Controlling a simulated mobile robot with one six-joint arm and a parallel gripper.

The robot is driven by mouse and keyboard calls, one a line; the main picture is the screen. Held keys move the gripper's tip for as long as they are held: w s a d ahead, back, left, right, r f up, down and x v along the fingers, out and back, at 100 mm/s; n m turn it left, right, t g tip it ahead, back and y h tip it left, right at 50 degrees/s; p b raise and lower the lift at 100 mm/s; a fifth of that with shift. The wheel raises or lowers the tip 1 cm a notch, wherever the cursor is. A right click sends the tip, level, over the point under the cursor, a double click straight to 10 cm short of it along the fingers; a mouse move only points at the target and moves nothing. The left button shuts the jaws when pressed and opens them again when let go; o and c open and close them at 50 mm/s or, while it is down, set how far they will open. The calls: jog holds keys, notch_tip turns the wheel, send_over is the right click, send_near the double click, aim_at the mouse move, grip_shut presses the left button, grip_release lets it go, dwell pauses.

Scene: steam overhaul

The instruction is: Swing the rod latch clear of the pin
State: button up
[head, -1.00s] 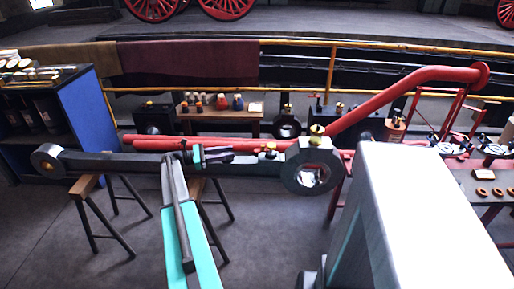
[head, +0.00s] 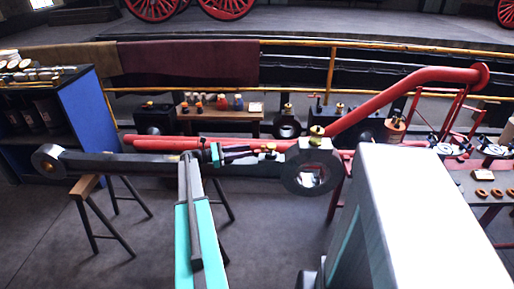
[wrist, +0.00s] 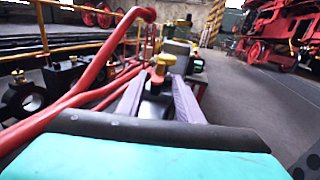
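The dark grey rod (head: 120,164) lies level across trestles, with a large ring end (head: 312,170) at the right and a smaller eye at the left. On its top, just left of the large ring, sits a small fitting with a brass piece (head: 270,149); latch and pin are too small to tell apart here. My gripper (head: 248,151) reaches along the rod's top from the left, its purple fingers just short of this fitting. In the wrist view my gripper's fingers (wrist: 160,88) are apart, with a dark block and brass knob (wrist: 164,64) showing between and beyond them. I see no grip on anything.
A red pipe (head: 395,96) runs behind the rod and rises to the right. A blue cabinet (head: 84,115) stands at the left. A bench with small coloured items (head: 218,115) is behind, and a parts table (head: 488,178) is at the right.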

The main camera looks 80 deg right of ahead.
aim_at(257, 151)
jog(key=shift+x, duration=3)
